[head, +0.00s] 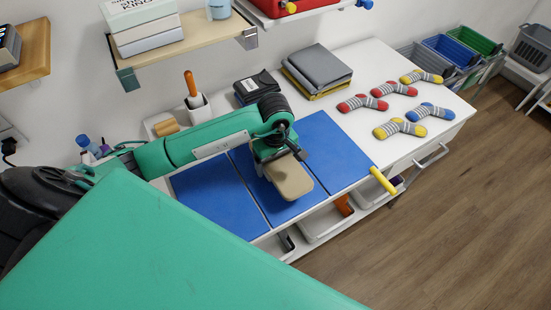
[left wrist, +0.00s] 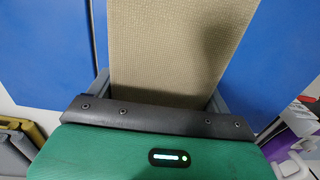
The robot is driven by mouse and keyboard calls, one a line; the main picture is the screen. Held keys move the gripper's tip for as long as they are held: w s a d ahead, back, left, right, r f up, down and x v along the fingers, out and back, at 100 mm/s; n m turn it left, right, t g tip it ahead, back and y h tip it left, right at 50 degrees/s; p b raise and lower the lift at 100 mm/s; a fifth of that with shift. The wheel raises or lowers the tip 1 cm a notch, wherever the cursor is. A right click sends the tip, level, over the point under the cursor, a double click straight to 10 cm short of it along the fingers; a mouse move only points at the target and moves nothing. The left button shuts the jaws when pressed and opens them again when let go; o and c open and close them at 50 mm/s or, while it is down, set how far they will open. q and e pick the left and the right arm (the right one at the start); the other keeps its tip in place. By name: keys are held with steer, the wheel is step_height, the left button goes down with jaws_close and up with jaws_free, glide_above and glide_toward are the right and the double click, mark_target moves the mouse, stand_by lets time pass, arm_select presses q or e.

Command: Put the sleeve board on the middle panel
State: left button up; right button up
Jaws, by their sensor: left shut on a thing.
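The sleeve board (head: 289,178) is a beige padded board with a rounded end in the head view. My left gripper (head: 272,156) is shut on its far end and holds it over the middle blue panel (head: 252,178). In the left wrist view the beige fabric of the sleeve board (left wrist: 180,45) runs out from between the fingers of my left gripper (left wrist: 160,95), with blue panels on both sides. Whether the board touches the panel I cannot tell. My right gripper is not in view.
Left blue panel (head: 215,200) and right blue panel (head: 328,150) flank the middle one. A yellow-handled item (head: 383,181) is at the front edge. Several striped socks (head: 400,127), folded cloths (head: 318,70) and a dark folded item (head: 257,86) lie behind and right. A shelf (head: 190,40) hangs above.

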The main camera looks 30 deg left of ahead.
arm_select(q)
steer(key=shift+f, duration=0.1)
steer(key=o, duration=1.1)
steer(key=shift+c, duration=0.2)
steer(key=shift+r, duration=0.25)
step_height(320, 180, up, 10)
steer(key=b, duration=0.4)
steer(key=shift+r, duration=0.9)
